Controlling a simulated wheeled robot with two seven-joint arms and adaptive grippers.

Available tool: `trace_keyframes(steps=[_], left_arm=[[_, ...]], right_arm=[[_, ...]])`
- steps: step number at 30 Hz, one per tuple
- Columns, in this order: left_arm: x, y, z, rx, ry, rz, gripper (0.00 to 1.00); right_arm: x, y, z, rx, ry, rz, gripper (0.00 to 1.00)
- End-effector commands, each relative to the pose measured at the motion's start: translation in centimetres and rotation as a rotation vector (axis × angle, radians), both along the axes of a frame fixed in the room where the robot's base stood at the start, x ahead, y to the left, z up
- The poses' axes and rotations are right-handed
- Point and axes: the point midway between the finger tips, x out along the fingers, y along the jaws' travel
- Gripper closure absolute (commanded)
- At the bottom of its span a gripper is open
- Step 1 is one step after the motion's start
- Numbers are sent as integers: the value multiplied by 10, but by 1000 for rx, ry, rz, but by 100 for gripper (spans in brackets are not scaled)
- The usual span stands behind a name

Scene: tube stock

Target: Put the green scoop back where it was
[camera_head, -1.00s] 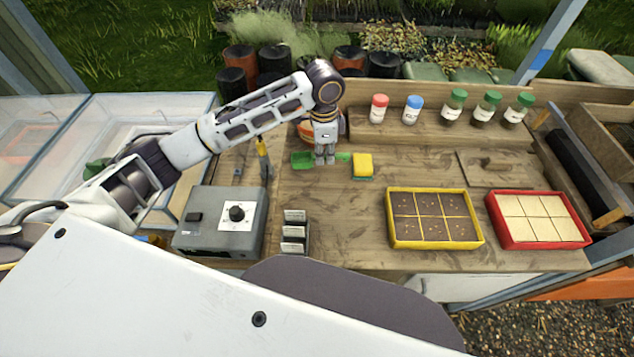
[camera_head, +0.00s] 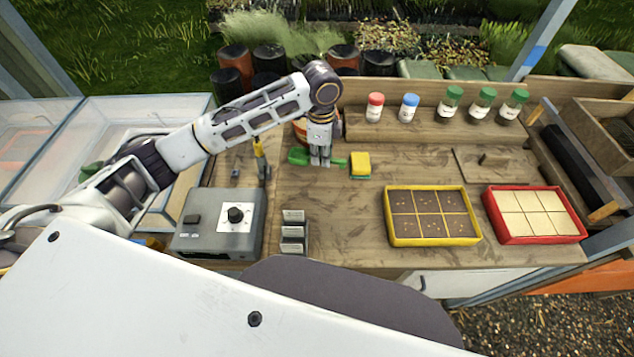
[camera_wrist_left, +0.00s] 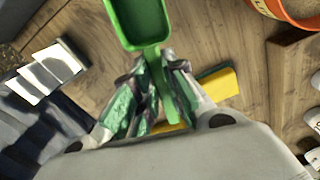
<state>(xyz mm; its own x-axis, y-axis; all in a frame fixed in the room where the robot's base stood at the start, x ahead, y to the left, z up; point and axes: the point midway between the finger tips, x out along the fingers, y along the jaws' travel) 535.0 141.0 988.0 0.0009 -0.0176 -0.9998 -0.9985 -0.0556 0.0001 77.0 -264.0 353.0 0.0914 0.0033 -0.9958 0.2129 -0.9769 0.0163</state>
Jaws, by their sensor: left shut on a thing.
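The green scoop (camera_head: 300,157) is at the back middle of the bench in the head view. My left gripper (camera_head: 320,163) points down over it and is shut on its handle. In the left wrist view the scoop's bowl (camera_wrist_left: 140,22) extends beyond the fingers, and its handle runs between the left gripper's fingertips (camera_wrist_left: 155,80). I cannot tell whether the scoop touches the bench top. My right gripper is not in view.
A yellow and green sponge (camera_head: 360,164) lies just right of the gripper. An orange pot (camera_head: 302,130) stands behind my arm. A grey box with a dial (camera_head: 222,222) and a yellow seed tray (camera_head: 390,235) are nearer. Several jars, including a red-capped one (camera_head: 375,108), stand on the back ledge.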

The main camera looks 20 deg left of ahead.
Motion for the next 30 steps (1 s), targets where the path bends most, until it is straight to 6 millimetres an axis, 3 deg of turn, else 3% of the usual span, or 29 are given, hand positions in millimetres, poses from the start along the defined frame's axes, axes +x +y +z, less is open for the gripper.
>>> trace_keyframes(steps=[12, 25, 30], left_arm=[[0, 0, 0, 16, 0, -162, 100], [0, 0, -1, 20, -1, -169, 100], [0, 1, -13, 21, 0, -168, 100]], right_arm=[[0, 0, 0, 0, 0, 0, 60], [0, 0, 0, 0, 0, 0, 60], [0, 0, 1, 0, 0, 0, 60]])
